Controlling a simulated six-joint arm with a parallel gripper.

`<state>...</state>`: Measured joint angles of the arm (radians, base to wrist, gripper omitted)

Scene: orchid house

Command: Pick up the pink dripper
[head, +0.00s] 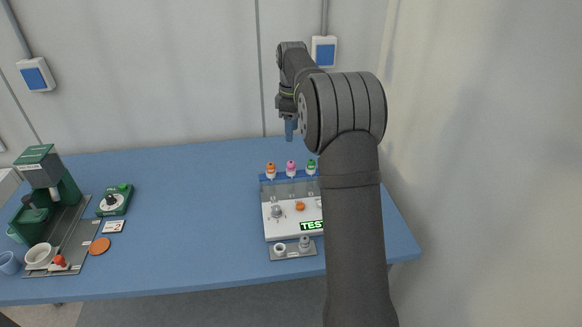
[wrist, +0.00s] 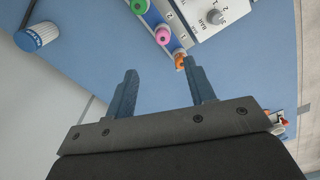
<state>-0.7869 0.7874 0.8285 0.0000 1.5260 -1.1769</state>
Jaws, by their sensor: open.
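The pink dripper (head: 291,168) stands in the middle of a row of three at the back of a white panel, between an orange dripper (head: 270,170) and a green dripper (head: 311,167). In the wrist view the pink dripper (wrist: 162,36) lies beyond the fingertips, with the orange dripper (wrist: 180,61) nearer the right finger and the green dripper (wrist: 139,6) farther off. My gripper (head: 290,135) is above the back of the table, near the row. In the wrist view my gripper (wrist: 160,67) is open, with nothing between its fingers.
The white panel (head: 285,228) has knobs, an orange disc and a TEST label; my arm hides its right side. A small grey stand (head: 290,253) is in front. A green machine (head: 40,170) and a dial box (head: 114,200) stand left. The middle table (head: 190,210) is clear.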

